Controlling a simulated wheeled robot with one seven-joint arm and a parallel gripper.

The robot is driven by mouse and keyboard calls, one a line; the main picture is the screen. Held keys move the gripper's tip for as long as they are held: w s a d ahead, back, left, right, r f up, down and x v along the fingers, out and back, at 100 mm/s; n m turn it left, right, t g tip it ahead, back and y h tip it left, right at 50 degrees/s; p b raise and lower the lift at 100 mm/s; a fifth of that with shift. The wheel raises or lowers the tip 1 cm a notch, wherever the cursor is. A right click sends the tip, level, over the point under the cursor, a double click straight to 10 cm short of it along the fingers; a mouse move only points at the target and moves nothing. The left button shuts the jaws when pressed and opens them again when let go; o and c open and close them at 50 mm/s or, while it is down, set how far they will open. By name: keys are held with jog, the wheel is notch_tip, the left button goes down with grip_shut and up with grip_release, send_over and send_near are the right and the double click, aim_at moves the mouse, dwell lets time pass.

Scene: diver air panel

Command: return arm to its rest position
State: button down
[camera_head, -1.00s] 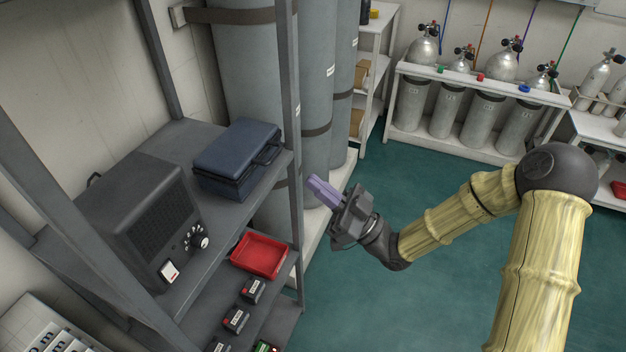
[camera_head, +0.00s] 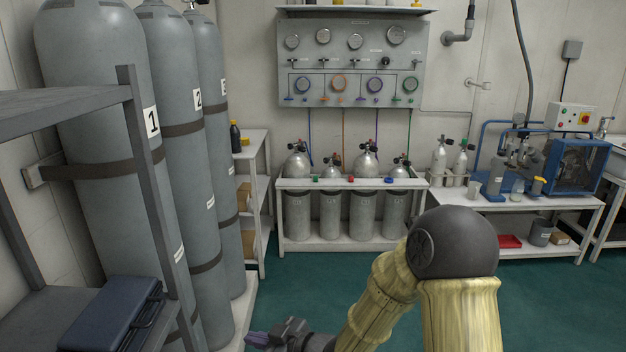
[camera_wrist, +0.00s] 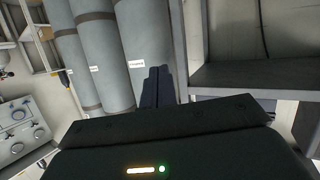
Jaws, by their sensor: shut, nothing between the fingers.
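My gripper (camera_head: 258,340) shows at the bottom edge of the head view, at the end of my yellow-sleeved arm (camera_head: 385,300). In the wrist view the dark fingers (camera_wrist: 157,87) lie side by side, pointing toward the tall grey cylinders (camera_wrist: 148,45). The gripper appears apart from the cylinders and the shelf.
Tall grey cylinders (camera_head: 98,110) stand strapped at left, beside a grey shelf rack (camera_head: 150,170) holding a blue case (camera_head: 112,312). A gauge panel (camera_head: 350,62) hangs above a white rack (camera_head: 350,184) of small tanks. A workbench (camera_head: 530,202) stands right. The green floor (camera_head: 300,290) between is clear.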

jog(key=d+f+m+h, duration=0.2)
jog(key=d+m+h, duration=0.65)
jog(key=d, duration=1.05)
jog(key=s+d+r+m+g+h, duration=0.2)
jog(key=s+d+m+g+h, duration=0.25)
jog(key=s+d, duration=0.55)
notch_tip(320, 180, up, 19)
jog(key=s+a+p, duration=0.1)
jog(key=s+p, duration=0.1)
jog(key=p, duration=1.7)
jog(key=shift+s+a+r+t, duration=0.15)
jog(key=shift+s+a+t, duration=0.05)
jog(key=shift+a+t, duration=0.15)
jog(key=shift+w, duration=0.1)
